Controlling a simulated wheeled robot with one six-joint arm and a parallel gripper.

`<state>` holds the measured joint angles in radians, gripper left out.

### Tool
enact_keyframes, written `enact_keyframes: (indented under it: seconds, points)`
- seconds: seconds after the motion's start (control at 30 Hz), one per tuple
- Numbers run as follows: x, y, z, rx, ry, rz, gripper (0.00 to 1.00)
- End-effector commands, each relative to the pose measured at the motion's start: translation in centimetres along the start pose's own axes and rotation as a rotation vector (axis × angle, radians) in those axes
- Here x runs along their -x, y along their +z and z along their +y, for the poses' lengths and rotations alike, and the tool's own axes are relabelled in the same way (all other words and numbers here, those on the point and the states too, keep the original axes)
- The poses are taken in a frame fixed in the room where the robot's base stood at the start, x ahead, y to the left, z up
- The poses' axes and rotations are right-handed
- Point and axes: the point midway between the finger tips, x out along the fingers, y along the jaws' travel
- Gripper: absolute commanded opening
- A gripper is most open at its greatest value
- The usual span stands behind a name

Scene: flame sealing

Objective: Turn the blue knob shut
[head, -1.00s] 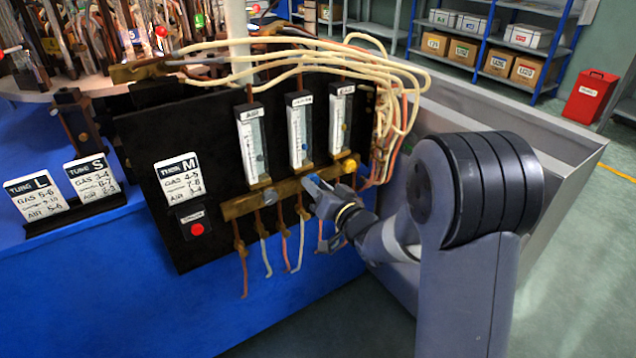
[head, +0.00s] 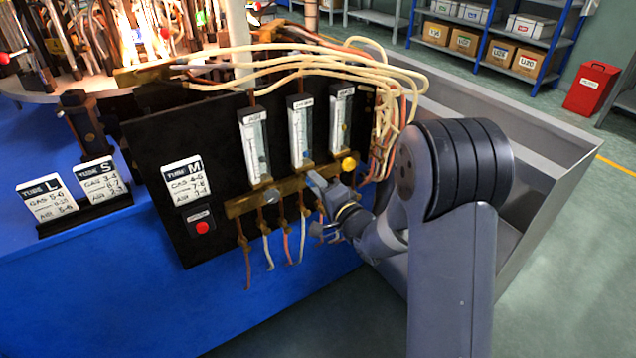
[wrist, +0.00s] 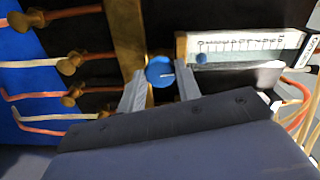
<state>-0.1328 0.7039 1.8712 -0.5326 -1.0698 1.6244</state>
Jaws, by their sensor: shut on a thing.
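The blue knob (wrist: 160,71) sits on the brass bar (wrist: 130,40) in the wrist view, with a pale mark on its face. My gripper (wrist: 160,88) has one finger on each side of it and is shut on it. In the head view my gripper (head: 318,182) is at the brass bar below the middle flow tube (head: 300,135) and hides most of the knob. The tube beside the knob in the wrist view has a blue float (wrist: 201,58) near the zero end of its scale.
A yellow knob (head: 349,164) is close to the right of my gripper, and a grey knob (head: 271,196) is to the left. Cream hoses (head: 390,120) hang at the panel's right edge. A red button (head: 202,227) is lower left. Thin pipes hang below the bar.

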Motion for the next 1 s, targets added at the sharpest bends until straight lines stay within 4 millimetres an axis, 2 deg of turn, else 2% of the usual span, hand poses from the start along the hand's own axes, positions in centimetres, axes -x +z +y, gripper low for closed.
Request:
enact_keyframes:
  seconds: [0.3, 0.73, 0.77, 1.0]
  points:
    - [0.02, 0.00, 0.06, -0.081, 0.002, 0.000, 0.09]
    - [0.03, 0.00, 0.10, -0.088, 0.002, 0.001, 0.09]
    - [0.03, 0.00, 0.10, -0.088, 0.002, 0.001, 0.34]
    - [0.01, -0.01, 0.05, -0.087, 0.001, 0.000, 0.53]
